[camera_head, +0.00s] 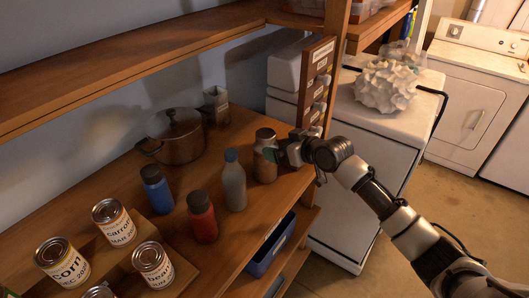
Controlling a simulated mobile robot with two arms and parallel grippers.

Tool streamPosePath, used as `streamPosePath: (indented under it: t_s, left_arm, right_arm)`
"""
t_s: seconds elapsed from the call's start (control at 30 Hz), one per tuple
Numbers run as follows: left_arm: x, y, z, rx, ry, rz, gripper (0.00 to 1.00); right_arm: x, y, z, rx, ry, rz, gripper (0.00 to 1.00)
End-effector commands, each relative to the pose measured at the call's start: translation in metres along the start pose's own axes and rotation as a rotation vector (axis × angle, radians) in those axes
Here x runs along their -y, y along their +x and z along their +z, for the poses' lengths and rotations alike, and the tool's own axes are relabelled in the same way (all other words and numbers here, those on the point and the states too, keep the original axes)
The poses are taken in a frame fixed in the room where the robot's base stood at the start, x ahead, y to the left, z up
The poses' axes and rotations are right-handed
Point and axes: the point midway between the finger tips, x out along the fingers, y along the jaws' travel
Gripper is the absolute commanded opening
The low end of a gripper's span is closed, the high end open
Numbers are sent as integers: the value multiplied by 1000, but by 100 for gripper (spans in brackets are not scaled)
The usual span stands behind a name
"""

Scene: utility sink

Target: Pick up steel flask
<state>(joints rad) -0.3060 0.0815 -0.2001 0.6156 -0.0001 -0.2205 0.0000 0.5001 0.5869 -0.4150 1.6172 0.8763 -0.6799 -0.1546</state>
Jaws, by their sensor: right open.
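A shiny metallic flask (264,165) with a grey cap, brownish in this light and probably the steel flask, stands upright on the wooden shelf near its right end. My right gripper (275,151) is at its right side, at upper-body height, with the jaws open. The fingers partly overlap the flask's edge; I cannot tell whether they touch it. A matte grey bottle (234,188) with a bluish cap stands just left of the flask. My left gripper is not in view.
A blue bottle (157,194), a red bottle (202,222) and a lidded pot (180,143) share the shelf, with several cans at front left. A wooden post (316,80) rises behind my gripper. A blue bin (270,248) sits below the shelf edge.

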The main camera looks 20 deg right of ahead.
Motion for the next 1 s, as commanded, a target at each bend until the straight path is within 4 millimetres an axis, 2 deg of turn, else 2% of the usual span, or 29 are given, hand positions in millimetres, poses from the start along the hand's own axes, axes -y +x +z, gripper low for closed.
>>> streamPosePath:
  t_s: [0.17, 0.33, 0.5, 0.63, 0.97, 1.0]
  left_arm:
    - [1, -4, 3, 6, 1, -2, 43]
    - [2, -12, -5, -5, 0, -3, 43]
    - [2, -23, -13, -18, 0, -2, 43]
    - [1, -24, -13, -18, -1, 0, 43]
    - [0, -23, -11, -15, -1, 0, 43]
    - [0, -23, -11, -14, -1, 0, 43]
  right_arm:
    - [0, 18, -1, 0, 0, 1, 100]
    - [0, 30, -4, 1, 2, 0, 100]
    - [0, 52, -6, 0, 1, 1, 100]
    - [0, 66, -4, 1, 1, 1, 100]
    - [-1, 72, -2, 1, -2, 2, 100]
    - [-1, 72, -2, 1, -1, 2, 94]
